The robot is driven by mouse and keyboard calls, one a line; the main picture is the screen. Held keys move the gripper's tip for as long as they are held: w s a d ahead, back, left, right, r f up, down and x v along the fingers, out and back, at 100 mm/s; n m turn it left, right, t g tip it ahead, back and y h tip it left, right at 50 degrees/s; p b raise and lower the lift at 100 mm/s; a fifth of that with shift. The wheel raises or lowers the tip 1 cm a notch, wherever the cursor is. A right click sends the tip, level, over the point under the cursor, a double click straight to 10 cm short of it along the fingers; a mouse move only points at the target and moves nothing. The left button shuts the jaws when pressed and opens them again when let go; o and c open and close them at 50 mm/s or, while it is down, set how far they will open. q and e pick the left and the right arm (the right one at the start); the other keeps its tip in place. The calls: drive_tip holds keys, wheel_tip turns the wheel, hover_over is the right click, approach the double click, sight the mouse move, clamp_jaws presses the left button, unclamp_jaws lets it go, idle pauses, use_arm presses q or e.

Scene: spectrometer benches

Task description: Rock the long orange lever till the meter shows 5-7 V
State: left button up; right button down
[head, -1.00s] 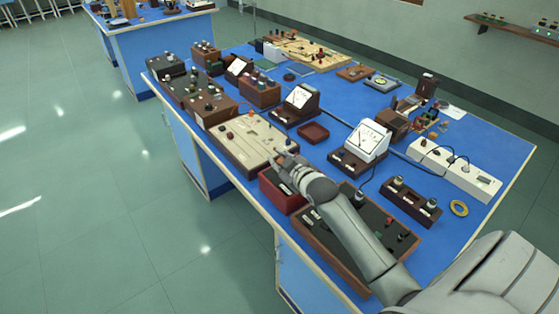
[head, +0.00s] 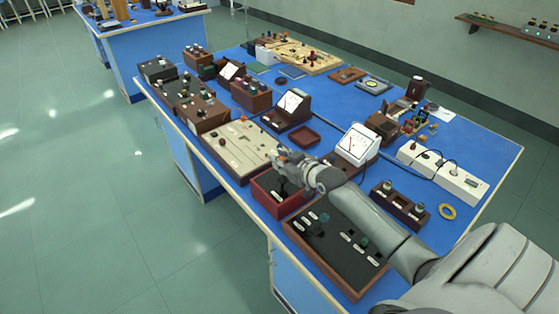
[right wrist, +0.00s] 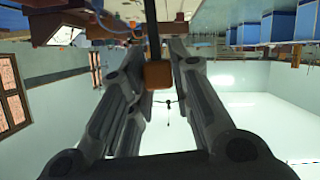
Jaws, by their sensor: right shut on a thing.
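My right gripper (head: 281,165) is over the red open-topped box (head: 262,197) at the near edge of the blue bench. It also shows in the right wrist view (right wrist: 158,82), where its fingers are shut on the orange block (right wrist: 158,74) of the lever, which has a dark rod. A small bit of the orange lever (head: 282,155) shows by the fingertips in the head view; the rest is mostly hidden. A white-faced meter (head: 356,146) stands to the right of the gripper. Its scale is too small to read. My left gripper is out of view.
A cream board with knobs (head: 238,150) lies left of the red box. A dark panel in a wooden frame (head: 335,240) lies under my right forearm. A small dark red tray (head: 304,138) and a second meter (head: 292,102) stand behind. Bare blue bench (head: 460,125) shows at the right.

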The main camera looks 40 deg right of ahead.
drive_tip(key=shift+d+r, duration=0.15)
drive_tip(key=shift+d, duration=0.3)
drive_tip(key=c, duration=1.7)
unclamp_jaws()
drive_tip(key=o, duration=0.4)
drive_tip(key=shift+d, duration=0.1)
drive_tip(key=shift+s+a, duration=0.1)
drive_tip(key=shift+a, duration=0.1)
drive_tip(key=shift+s, duration=0.2)
drive_tip(key=v, duration=1.1)
drive_tip(key=shift+s+d+r, duration=0.1)
drive_tip(key=shift+s, duration=0.05)
drive_tip(key=shift+c, duration=0.3)
